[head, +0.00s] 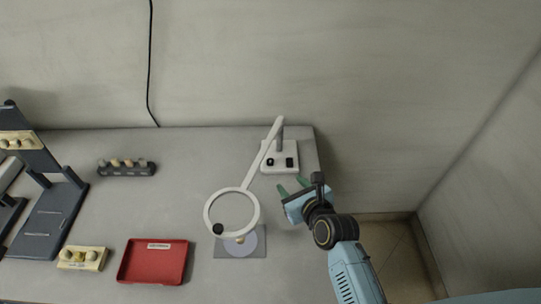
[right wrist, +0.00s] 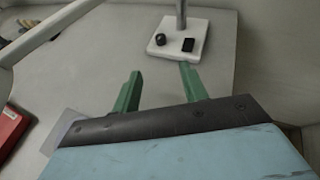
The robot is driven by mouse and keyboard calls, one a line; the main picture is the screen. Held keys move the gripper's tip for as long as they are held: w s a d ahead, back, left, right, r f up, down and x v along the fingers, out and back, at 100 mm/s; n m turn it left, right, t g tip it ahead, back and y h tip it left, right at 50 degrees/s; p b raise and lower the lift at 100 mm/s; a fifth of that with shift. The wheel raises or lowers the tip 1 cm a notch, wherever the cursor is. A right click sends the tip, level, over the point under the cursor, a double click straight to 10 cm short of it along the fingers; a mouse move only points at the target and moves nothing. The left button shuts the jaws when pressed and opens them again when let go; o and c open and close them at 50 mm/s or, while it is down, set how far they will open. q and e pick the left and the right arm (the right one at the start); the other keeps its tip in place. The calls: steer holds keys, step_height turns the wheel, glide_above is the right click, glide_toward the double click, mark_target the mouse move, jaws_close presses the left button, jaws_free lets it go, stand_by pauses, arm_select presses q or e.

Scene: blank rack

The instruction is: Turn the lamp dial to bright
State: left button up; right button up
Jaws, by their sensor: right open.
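The white ring lamp (head: 263,158) stands at the right of the table, its ring hanging over a grey mat. Its white base (head: 280,169) carries a small round black dial (head: 270,162) at left and a black rectangular part (head: 290,162) at right. The right wrist view shows the base (right wrist: 176,49), the dial (right wrist: 160,39) and the black part (right wrist: 188,44) beyond my fingers. My right gripper (head: 291,187) is open and empty, just in front of the base and apart from the dial; its green fingers also show in the right wrist view (right wrist: 160,85). My left gripper is not in view.
A red tray (head: 125,272) and a cream block with knobs (head: 83,258) lie at the front left. A dark rack (head: 127,169) with several pieces stands at the back. A dark stand (head: 48,215) is at far left. The lamp ring (head: 208,211) overhangs the mat (head: 257,252).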

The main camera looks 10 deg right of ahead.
steer(key=shift+w+m, duration=0.35)
steer(key=shift+m, duration=0.15)
steer(key=shift+w+a+f+b, duration=0.1)
steer(key=shift+w+f+b, duration=0.05)
steer(key=shift+w+b, duration=0.35)
steer(key=b, duration=0.5)
glide_toward(271, 161)
steer(key=shift+w+a+f, duration=0.15)
steer(key=shift+w+f, duration=0.1)
steer(key=shift+f, duration=0.15)
steer(key=b+x, duration=0.6)
steer(key=shift+w, duration=0.1)
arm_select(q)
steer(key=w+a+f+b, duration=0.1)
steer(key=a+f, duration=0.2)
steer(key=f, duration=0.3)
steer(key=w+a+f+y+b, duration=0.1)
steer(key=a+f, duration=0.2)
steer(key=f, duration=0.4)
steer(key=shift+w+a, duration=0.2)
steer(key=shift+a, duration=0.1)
arm_select(e)
steer(key=shift+w+a+f, duration=0.1)
steer(key=shift+w, duration=0.6)
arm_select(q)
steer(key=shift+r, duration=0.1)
